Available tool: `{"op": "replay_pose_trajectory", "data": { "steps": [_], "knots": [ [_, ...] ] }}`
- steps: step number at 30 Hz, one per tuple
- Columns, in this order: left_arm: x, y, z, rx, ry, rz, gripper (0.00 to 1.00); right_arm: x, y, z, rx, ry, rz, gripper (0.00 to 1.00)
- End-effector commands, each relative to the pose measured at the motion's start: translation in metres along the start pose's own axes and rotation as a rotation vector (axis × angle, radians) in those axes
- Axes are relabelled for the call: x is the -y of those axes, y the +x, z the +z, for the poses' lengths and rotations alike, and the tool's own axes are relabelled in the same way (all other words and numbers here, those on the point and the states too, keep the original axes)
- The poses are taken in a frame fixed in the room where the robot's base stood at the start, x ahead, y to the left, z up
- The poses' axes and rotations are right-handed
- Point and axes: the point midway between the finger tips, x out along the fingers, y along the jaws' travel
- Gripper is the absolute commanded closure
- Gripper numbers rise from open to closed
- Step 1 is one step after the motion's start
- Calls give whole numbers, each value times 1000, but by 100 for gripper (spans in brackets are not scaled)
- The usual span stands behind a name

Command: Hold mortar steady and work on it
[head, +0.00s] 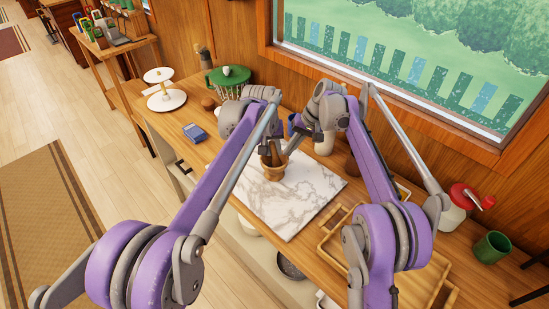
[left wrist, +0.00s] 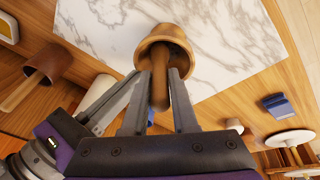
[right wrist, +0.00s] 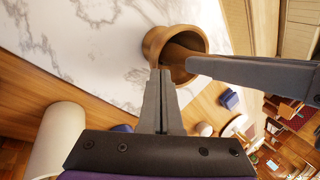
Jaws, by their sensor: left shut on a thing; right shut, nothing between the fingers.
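The wooden mortar (head: 275,173) stands on a white marble slab (head: 298,190); it also shows in the left wrist view (left wrist: 184,40) and the right wrist view (right wrist: 152,44). The wooden pestle (left wrist: 159,85) sticks out of the mortar's mouth. My left gripper (left wrist: 158,74) reaches the mouth with a finger on either side of the pestle and is shut on it; the exact contact is hard to see. My right gripper (right wrist: 160,74) is shut and empty, its tips at the mortar's rim; I cannot tell whether they touch it.
A blue box (head: 195,132), a white tiered stand (head: 165,95) and a green basket (head: 229,77) stand to the left. A wooden tray (head: 330,243), a red-topped jar (head: 455,212) and a green mug (head: 491,248) are to the right. The marble around the mortar is clear.

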Motion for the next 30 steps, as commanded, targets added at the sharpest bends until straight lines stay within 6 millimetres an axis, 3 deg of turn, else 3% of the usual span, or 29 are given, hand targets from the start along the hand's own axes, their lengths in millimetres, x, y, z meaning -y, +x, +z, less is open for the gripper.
{"op": "replay_pose_trajectory", "data": {
  "steps": [12, 30],
  "knots": [
    [14, 0, -12, 0, -1, 2, 100, 0, 1, 0, 2, -1, 0, 100],
    [13, -2, 6, 1, 0, 2, 100, 0, 1, 0, 1, 0, 0, 100]
  ]
}}
